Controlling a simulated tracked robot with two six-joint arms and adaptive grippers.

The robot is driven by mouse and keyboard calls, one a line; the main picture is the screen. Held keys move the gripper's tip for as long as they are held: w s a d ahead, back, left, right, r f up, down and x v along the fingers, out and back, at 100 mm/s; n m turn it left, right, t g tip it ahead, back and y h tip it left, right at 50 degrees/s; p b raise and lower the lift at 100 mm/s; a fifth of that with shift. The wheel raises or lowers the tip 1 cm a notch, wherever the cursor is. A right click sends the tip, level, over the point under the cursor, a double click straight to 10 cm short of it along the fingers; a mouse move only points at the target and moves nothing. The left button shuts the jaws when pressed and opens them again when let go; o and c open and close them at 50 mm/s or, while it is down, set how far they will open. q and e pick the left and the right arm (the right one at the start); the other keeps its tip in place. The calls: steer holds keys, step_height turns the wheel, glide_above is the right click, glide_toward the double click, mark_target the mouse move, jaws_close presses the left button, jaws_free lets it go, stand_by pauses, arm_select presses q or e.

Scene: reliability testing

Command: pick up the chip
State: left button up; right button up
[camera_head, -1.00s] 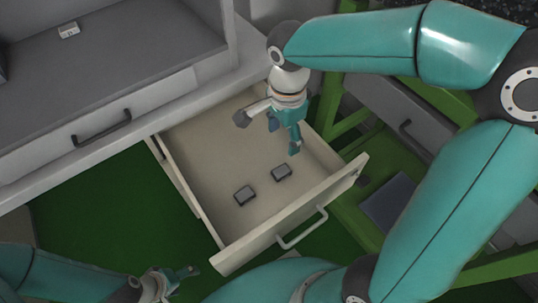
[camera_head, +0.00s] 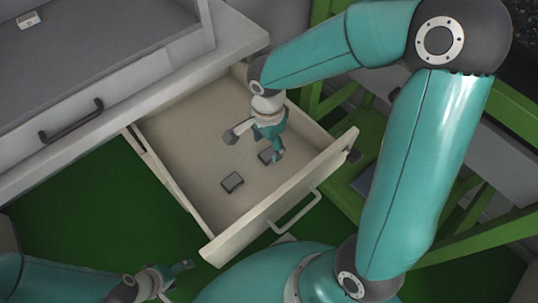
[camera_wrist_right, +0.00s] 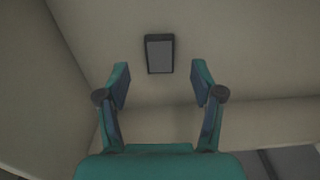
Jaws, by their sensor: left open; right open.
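One chip (camera_head: 232,182) is in plain view in the head view. My left gripper (camera_head: 176,279) is open and empty at the lower left, outside the drawer.
The drawer's front wall with its pale handle (camera_head: 296,212) stands on the near side. A grey cabinet (camera_head: 100,75) with a dark handle is at upper left, with a small white item (camera_head: 29,20) on it. A green frame (camera_head: 370,130) stands to the right.

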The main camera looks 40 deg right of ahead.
mark_target(269, 154)
steer(key=f+b, duration=0.1)
steer(key=f, duration=0.3)
steer(key=shift+d+f, duration=0.1)
steer(key=shift+d, duration=0.1)
steer(key=c, duration=1)
steer(key=shift+c, duration=0.2)
